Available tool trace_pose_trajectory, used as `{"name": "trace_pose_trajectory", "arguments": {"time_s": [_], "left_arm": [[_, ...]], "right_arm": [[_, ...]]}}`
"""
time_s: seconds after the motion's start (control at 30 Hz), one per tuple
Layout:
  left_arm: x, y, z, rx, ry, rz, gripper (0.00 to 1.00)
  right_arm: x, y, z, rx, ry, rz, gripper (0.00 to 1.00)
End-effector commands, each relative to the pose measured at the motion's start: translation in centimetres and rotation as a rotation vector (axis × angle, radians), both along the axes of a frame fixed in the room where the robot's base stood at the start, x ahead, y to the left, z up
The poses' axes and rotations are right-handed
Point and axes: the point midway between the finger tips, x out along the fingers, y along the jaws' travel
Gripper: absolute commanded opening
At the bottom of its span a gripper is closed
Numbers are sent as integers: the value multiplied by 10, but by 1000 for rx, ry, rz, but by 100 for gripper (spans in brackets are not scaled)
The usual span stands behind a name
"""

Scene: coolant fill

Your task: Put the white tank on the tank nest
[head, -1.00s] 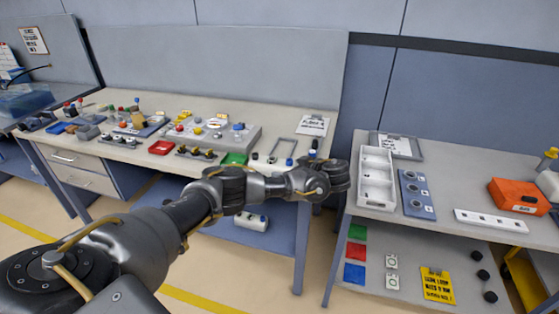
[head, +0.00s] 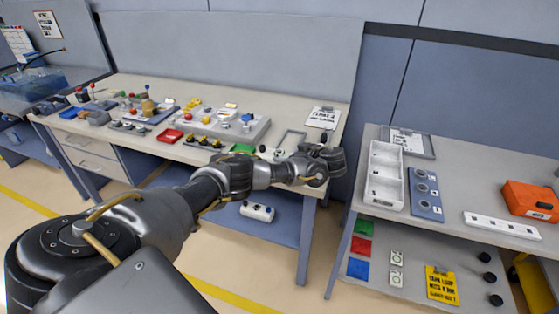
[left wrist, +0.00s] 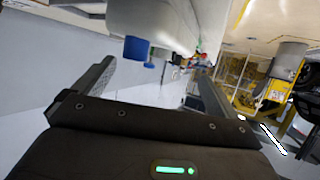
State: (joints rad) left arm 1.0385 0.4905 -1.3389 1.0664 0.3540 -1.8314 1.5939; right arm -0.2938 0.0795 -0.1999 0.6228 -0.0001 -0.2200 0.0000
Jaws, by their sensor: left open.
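A white body (head: 270,154) with dark and blue caps stands near the front right of the left bench, mostly hidden behind my left gripper. It looks like the white tank. In the left wrist view a large pale body (left wrist: 170,18) with a blue cap (left wrist: 136,50) shows just beyond the fingers, the picture being roughly upside down. My left gripper (head: 325,158) is open and empty at the bench's right end; its two spread fingers show in the left wrist view (left wrist: 158,75). A thin grey frame (head: 292,139) behind it may be the tank nest. My right gripper is out of view.
The right bench carries a white divided tray (head: 384,177) and an orange case (head: 530,200). A gap separates the benches.

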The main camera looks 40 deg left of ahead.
Motion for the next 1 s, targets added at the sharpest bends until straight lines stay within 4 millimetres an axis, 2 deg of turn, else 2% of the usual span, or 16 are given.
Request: {"name": "trace_pose_trajectory", "arguments": {"time_s": [0.2,0.33,0.67,1.0], "left_arm": [[0,25,-12,1,4,4,97],[3,40,-20,0,1,3,97],[4,45,-24,-1,0,0,96],[4,45,-24,-1,1,0,51]], "right_arm": [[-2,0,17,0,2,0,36],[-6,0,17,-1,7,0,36],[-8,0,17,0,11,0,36],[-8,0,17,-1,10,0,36]]}}
